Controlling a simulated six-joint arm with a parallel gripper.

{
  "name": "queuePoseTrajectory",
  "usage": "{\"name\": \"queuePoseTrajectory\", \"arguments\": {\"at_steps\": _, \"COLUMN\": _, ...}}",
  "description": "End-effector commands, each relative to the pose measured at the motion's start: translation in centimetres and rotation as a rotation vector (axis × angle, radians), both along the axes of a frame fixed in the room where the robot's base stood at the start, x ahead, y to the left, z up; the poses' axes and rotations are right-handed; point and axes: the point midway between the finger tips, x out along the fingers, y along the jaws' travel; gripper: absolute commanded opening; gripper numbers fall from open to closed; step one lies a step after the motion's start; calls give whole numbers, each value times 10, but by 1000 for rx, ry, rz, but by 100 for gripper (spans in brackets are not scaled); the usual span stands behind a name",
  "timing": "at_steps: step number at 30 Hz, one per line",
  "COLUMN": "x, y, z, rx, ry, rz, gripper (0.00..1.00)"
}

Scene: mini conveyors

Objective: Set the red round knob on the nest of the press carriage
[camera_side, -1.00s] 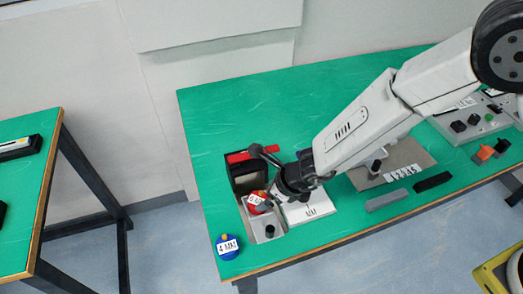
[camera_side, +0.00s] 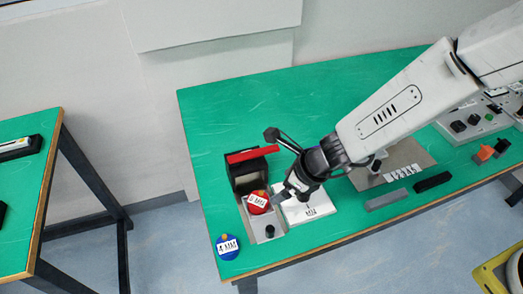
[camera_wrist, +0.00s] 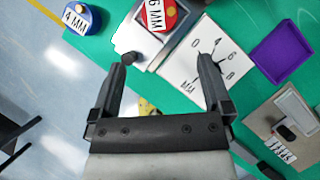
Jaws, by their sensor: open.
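The red round knob (camera_side: 264,208), with a white label reading 6 MM, sits on the light grey press carriage (camera_side: 280,229). It also shows at the top of the wrist view (camera_wrist: 169,10), partly cut off. The nest under it is hidden, so I cannot tell how exactly it is seated. The dark press housing (camera_side: 248,179) with a red bar (camera_side: 252,154) stands just behind. My gripper (camera_side: 281,201) is open and empty, to the right of the knob and apart from it. In the wrist view, its two fingers (camera_wrist: 167,60) have nothing between them.
A blue round knob (camera_side: 227,250) labelled 4 MM lies near the table's front left corner. A white dial plate (camera_side: 322,205) lies right of the carriage. A purple tray (camera_wrist: 283,50) shows in the wrist view. The green table's back left is clear.

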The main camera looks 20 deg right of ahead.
Motion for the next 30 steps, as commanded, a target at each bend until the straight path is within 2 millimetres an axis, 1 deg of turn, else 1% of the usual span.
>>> {"name": "queuePoseTrajectory", "arguments": {"at_steps": 16, "x": 0, "y": 0, "z": 0, "rx": 0, "ry": 0, "rz": 1, "gripper": 100}}
{"name": "queuePoseTrajectory", "arguments": {"at_steps": 20, "x": 1, "y": -3, "z": 2, "rx": -7, "ry": -10, "rz": 19, "gripper": 100}}
{"name": "queuePoseTrajectory", "arguments": {"at_steps": 23, "x": 3, "y": -9, "z": 6, "rx": -24, "ry": -31, "rz": 66, "gripper": 100}}
{"name": "queuePoseTrajectory", "arguments": {"at_steps": 26, "x": 4, "y": -19, "z": 12, "rx": -54, "ry": -65, "rz": 144, "gripper": 100}}
{"name": "queuePoseTrajectory", "arguments": {"at_steps": 30, "x": 6, "y": -40, "z": 24, "rx": -118, "ry": -132, "rz": 301, "gripper": 100}}
